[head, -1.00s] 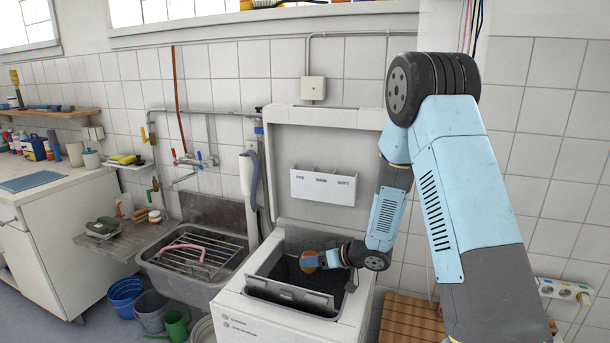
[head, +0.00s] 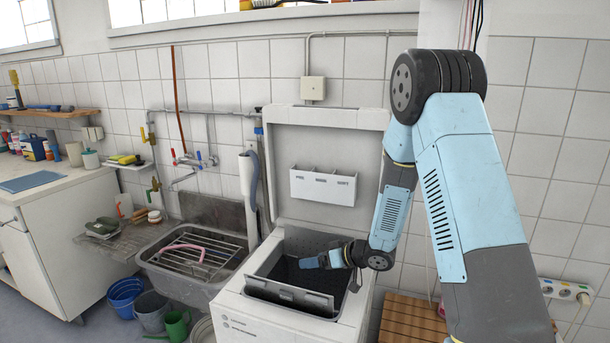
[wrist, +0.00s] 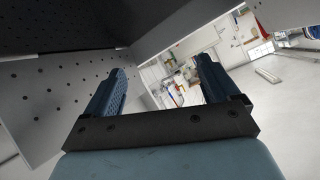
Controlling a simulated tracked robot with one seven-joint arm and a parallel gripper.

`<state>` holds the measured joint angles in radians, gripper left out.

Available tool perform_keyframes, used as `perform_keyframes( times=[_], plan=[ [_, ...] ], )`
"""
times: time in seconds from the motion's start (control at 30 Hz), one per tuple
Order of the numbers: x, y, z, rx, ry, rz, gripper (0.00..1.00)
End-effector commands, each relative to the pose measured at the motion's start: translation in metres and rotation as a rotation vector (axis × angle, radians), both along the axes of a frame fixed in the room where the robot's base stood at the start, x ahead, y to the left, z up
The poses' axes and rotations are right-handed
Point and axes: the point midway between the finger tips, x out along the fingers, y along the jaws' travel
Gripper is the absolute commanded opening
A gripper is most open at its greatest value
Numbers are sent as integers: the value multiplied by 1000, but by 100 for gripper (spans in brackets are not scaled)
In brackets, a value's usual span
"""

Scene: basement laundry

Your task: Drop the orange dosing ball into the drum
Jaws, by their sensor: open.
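My gripper (head: 311,262) is over the open drum of the top-loading washing machine (head: 235,307), just above the opening. In the wrist view its two blue fingers (wrist: 160,88) stand wide apart with nothing between them. The drum (head: 287,270) shows as a dark opening, and its perforated metal (wrist: 60,92) shows close by in the wrist view. A drum flap (head: 292,296) stands at the front of the opening. The orange dosing ball is not visible in either current view. The inside of the drum is mostly hidden.
The raised lid (head: 325,150) stands behind the opening, with a white dispenser (head: 323,186) on it. A sink with a wire rack (head: 195,255) is to the left. Wooden slats (head: 408,322) lie to the right, and buckets (head: 125,293) stand on the floor.

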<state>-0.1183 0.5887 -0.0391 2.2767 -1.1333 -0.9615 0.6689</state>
Motion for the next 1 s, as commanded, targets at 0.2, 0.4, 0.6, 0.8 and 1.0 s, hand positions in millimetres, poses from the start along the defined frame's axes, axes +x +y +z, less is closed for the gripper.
perform_keyframes(
  times=[0.2,0.4,0.6,0.8,1.0],
  plan=[
    [-16,-31,19,0,-3,-4,89],
    [-34,-61,37,1,-2,-5,89],
    [-48,-86,51,0,-1,-4,89],
    [-56,-97,58,1,0,-2,89],
    [-57,-99,59,1,0,-2,89]
  ],
)
